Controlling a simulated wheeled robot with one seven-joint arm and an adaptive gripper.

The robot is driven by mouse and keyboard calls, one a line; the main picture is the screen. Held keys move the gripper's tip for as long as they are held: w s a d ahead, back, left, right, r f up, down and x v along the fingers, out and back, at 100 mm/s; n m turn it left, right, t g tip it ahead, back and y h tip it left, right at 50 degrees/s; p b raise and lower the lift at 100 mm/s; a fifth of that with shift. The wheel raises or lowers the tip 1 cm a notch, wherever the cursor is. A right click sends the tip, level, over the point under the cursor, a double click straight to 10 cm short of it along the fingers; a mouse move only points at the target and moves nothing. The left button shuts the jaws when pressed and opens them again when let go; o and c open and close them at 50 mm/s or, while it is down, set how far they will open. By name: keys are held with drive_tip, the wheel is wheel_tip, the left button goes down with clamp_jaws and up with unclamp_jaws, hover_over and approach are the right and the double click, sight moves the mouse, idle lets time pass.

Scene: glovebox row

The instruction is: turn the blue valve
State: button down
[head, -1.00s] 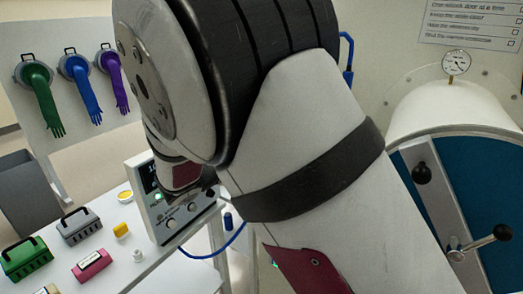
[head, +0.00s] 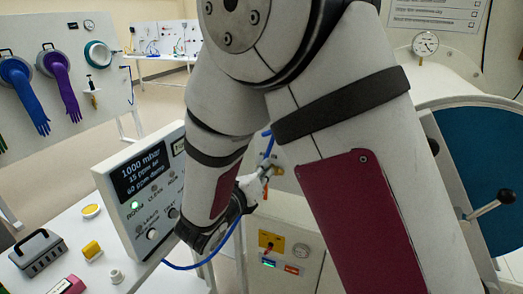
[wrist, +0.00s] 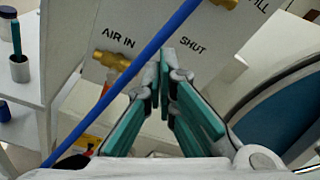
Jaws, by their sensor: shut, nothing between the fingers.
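My gripper (wrist: 165,72) is shut and empty in the wrist view, its teal-padded fingers meeting at the tips. The tips are in front of a pale panel (wrist: 150,22) lettered "AIR IN" and "SHUT". I cannot make out a blue valve handle in either current view; the fingers cover part of the panel. In the head view my gripper (head: 264,172) is small, beyond the bend of my arm, and partly hidden by it.
A blue hose (wrist: 130,75) crosses the wrist view diagonally, left of the fingertips. Brass fittings (wrist: 112,61) sit on the panel. In the head view a display box (head: 140,190) stands left of my arm, and a round blue door (head: 490,150) is at right.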

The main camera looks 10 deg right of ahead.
sight(263, 134)
drive_tip(key=p+x, duration=0.1)
drive_tip(key=x, duration=0.9)
drive_tip(key=shift+w+a+r+p, duration=0.1)
drive_tip(key=shift+a+r+p, duration=0.35)
drive_tip(key=shift+r, duration=0.4)
drive_tip(key=shift+w+a+r+p, duration=0.1)
drive_tip(key=shift+a+r+p, duration=0.3)
drive_tip(key=shift+r, duration=0.45)
drive_tip(key=shift+w+a+r+m+b, duration=0.3)
drive_tip(key=shift+a+m+b, duration=0.15)
drive_tip(key=shift+m, duration=0.15)
drive_tip(key=r+m, duration=0.1)
drive_tip(key=w+a+r+m+b, duration=0.1)
drive_tip(key=shift+a+r+m+y, duration=0.15)
drive_tip(key=shift+m+y, duration=0.25)
drive_tip(key=shift+r, duration=0.1)
